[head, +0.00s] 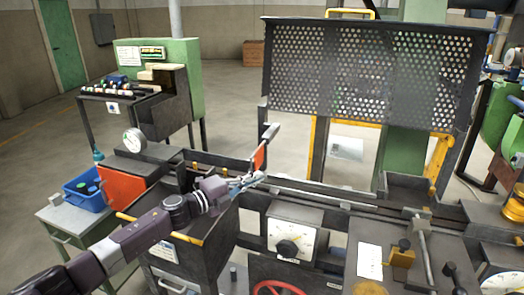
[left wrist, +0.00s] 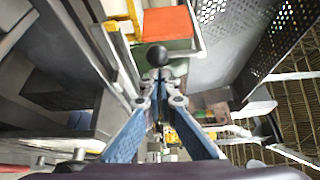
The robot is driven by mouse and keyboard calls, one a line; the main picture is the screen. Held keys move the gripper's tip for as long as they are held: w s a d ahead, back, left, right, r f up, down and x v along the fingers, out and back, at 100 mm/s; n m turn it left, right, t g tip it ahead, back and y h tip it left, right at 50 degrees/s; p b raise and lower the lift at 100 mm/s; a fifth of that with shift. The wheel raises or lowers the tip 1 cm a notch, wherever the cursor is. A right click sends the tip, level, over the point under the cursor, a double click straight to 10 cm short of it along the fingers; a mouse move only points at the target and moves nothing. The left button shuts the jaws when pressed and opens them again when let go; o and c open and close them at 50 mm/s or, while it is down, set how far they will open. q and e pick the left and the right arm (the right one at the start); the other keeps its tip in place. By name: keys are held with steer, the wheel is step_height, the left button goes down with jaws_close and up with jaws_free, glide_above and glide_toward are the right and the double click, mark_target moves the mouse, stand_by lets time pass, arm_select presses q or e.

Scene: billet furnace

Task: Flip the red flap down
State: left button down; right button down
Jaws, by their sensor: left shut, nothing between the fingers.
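A red-orange flap (head: 260,157) stands upright on edge over the dark rail at the middle of the head view, with a grey bar at its top. My left gripper (head: 256,178) is just below and in front of this flap. In the left wrist view my left gripper (left wrist: 158,82) has its blue fingers closed together, with nothing seen between them. A black ball knob (left wrist: 157,55) appears just beyond the fingertips, and a red-orange panel (left wrist: 168,30) lies beyond it. I cannot tell if the fingertips touch anything. My right gripper is not in view.
A perforated dark guard (head: 370,70) stands behind the rail. A second red-orange panel (head: 122,188) is on the left machine, beside a blue bin (head: 86,190). A dial box (head: 291,238) and a red handwheel (head: 279,288) are below the rail.

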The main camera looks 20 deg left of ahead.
arm_select(q)
steer(key=shift+a+f+m+p, duration=0.2)
steer(key=shift+a+m+p, duration=0.1)
steer(key=shift+a, duration=0.15)
stand_by(0.5)
